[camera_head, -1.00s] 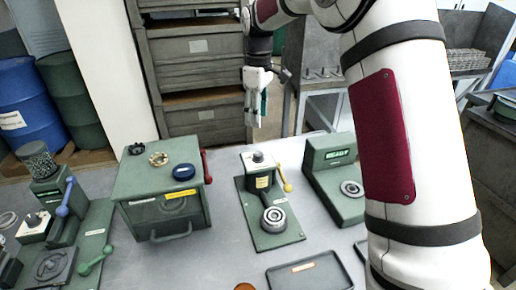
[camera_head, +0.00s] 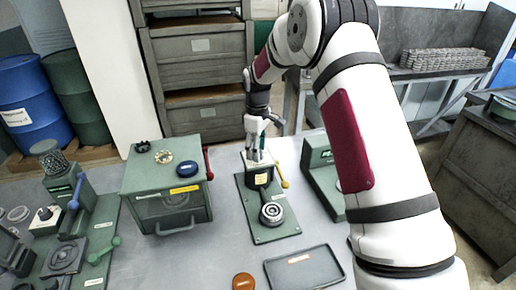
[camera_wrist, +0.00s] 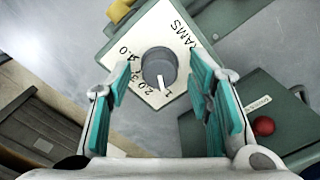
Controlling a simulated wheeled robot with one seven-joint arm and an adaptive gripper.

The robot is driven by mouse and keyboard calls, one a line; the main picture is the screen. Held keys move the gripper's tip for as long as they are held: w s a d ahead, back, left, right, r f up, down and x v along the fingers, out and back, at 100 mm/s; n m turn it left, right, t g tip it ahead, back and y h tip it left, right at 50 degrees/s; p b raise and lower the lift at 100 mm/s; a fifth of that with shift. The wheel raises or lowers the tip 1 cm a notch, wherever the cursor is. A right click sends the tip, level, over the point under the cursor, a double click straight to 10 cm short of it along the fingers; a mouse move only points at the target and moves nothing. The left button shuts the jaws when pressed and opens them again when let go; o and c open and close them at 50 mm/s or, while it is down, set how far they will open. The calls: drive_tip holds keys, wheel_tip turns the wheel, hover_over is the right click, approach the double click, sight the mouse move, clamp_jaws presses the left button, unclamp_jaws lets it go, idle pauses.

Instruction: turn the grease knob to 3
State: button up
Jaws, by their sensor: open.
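The grease knob (camera_wrist: 159,67) is a round grey knob on a white dial plate (camera_wrist: 150,28) marked "GRAMS" in the wrist view. Its white pointer points to the lower part of the dial, near what looks like the 1 mark. The other numbers run round to the left, partly hard to read. In the head view, the dial tops a green dispenser (camera_head: 244,200) with a yellow-knobbed lever. My gripper (camera_wrist: 165,78) is open, its teal finger pads on either side of the knob, with no clear contact. In the head view my gripper (camera_head: 257,148) is just above the dispenser and hides the knob.
A green box (camera_head: 160,206) with a red lever stands to the left. A green display unit (camera_head: 320,175) stands close to the right, partly behind my arm. A dark tray (camera_head: 303,268) and an orange-brown disc (camera_head: 243,281) lie in front.

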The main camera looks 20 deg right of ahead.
drive_tip(key=shift+c, duration=0.2)
clamp_jaws()
drive_tip(key=shift+m, duration=0.3)
drive_tip(key=m+b, duration=0.2)
drive_tip(key=m, duration=0.1)
drive_tip(key=shift+w+f, duration=0.1)
drive_tip(key=m+b, duration=0.1)
drive_tip(key=m, duration=0.3)
drive_tip(key=m+b, duration=0.1)
drive_tip(key=m, duration=0.3)
drive_tip(key=shift+m+b, duration=0.3)
drive_tip(key=shift+b, duration=0.1)
drive_tip(key=shift+m+b, duration=0.35)
drive_tip(key=shift+m, duration=1.45)
